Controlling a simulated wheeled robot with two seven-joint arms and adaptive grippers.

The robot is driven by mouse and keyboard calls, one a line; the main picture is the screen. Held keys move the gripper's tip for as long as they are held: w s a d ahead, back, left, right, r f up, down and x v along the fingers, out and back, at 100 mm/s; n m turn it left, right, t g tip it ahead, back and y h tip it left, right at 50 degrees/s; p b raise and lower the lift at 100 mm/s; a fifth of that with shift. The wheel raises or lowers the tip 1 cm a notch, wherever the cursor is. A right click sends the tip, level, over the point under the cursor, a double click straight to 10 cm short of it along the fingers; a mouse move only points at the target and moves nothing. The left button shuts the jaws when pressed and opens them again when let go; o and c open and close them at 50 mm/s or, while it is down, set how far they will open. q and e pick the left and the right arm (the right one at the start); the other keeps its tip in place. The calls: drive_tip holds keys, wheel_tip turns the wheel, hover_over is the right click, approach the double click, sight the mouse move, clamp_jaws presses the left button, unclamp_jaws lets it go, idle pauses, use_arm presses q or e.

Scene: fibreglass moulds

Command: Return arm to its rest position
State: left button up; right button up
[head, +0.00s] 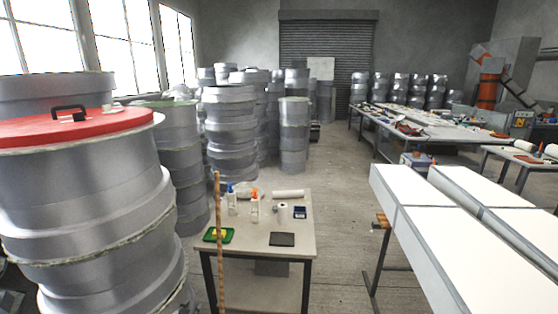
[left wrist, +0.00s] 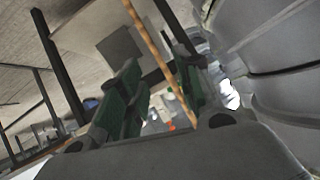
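My left gripper (left wrist: 155,75) shows only in the left wrist view. Its two dark fingers with green pads stand apart, and I see nothing held between them. A wooden stick (left wrist: 155,55) crosses the view between the fingers; I cannot tell how close it is. In the head view the same kind of stick (head: 219,245) stands upright at the front of a small table (head: 260,225). Neither gripper shows in the head view, and my right gripper is in no view.
Stacked grey moulds, one with a red lid (head: 75,127), crowd the left. The small table holds bottles (head: 254,207), a green tray (head: 218,236) and a dark pad (head: 282,239). White panels (head: 460,240) stand at the right. Floor (head: 340,200) is clear between.

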use_arm(q)
drive_tip(key=s+d+f+g+b, duration=0.1)
drive_tip(key=s+d+f+g, duration=0.15)
drive_tip(key=s+f, duration=1.1)
drive_tip(key=s+d+f+g, duration=0.2)
drive_tip(key=s+f+g, duration=0.1)
drive_tip(key=s+f, duration=1)
drive_tip(key=s+d+f+g, duration=0.1)
drive_tip(key=s+f, duration=0.2)
drive_tip(key=s, duration=0.8)
drive_tip(key=s+d+f+g, duration=0.2)
drive_tip(key=s+f, duration=0.1)
drive_tip(key=s, duration=0.9)
drive_tip(key=s+d+f+g+b, duration=0.1)
drive_tip(key=s+f, duration=0.3)
drive_tip(key=s, duration=0.7)
drive_tip(key=shift+s+d+g+h, duration=0.35)
drive_tip(key=shift+g+h, duration=0.05)
drive_tip(key=shift+g, duration=0.15)
